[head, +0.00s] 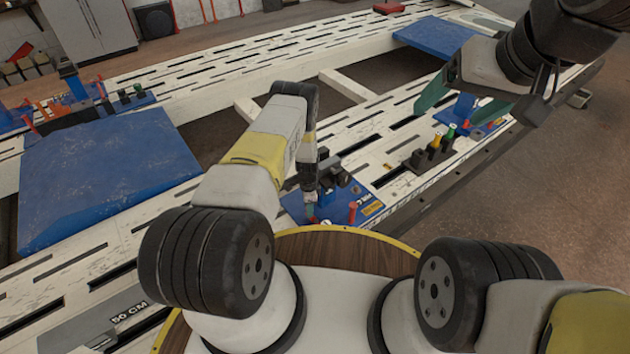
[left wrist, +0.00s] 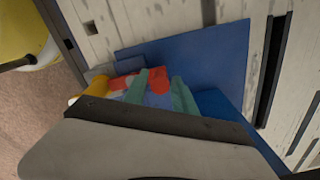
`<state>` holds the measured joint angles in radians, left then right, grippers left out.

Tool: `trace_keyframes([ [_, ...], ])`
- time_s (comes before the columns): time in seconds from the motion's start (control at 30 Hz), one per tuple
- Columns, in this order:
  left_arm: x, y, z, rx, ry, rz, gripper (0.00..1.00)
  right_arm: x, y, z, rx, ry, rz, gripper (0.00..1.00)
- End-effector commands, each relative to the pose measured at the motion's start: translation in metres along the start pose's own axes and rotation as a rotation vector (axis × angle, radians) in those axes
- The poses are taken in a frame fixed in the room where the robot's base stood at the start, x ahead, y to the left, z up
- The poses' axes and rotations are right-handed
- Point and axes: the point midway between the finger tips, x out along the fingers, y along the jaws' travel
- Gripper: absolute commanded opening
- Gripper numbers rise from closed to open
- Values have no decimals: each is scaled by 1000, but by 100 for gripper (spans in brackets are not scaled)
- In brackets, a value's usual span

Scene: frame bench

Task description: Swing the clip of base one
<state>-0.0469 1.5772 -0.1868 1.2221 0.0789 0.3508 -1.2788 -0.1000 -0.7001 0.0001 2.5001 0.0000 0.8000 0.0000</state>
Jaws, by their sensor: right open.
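A blue base (head: 352,204) with a red post, dark clamp parts and a small yellow label lies on the slatted bench. I cannot read its number. My left gripper (head: 312,205) points down at this base, largely hidden by its own wrist. In the left wrist view its green fingers (left wrist: 160,92) are apart over the blue base (left wrist: 215,55), with a red and blue clip part (left wrist: 159,81) between or just beyond them. I cannot tell whether they grip it. My right gripper (head: 455,100) is open, with green fingers spread, near another blue base (head: 480,117) with red parts.
A dark block with coloured pegs (head: 434,147) stands between the two bases. More blue bases with red parts (head: 80,95) stand at the left. Blue plates (head: 100,170) cover parts of the white slatted bench (head: 345,138). Open gaps separate its beams.

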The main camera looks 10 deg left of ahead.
Motion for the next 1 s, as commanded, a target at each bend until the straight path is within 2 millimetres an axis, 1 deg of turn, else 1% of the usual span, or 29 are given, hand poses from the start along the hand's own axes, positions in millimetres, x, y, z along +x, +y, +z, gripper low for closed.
trace_keyframes([
  [0.1, 6, 0, 0, 0, 0, 0, 32, 0, 0, 0, 0, 0, 0, 80],
  [0.33, 7, 0, 0, 0, 0, 0, 32, 0, 0, 0, 0, 0, 0, 80],
  [0.37, 7, 0, 0, 0, 0, 0, 30, 0, 0, 0, 0, 0, 0, 80],
  [0.5, 7, 0, 0, 0, 0, 0, 3, 0, 0, 0, 0, 0, 0, 80],
  [0.53, 7, 0, 0, 0, 0, 0, 0, 0, 0, 0, 0, 0, 0, 80],
  [0.83, 7, 0, 1, -16, 0, 0, 0, 0, 0, 0, 0, 0, 0, 80],
  [1.0, 6, 2, 4, -78, 0, 0, 0, 0, 0, 0, 0, 0, 0, 80],
])
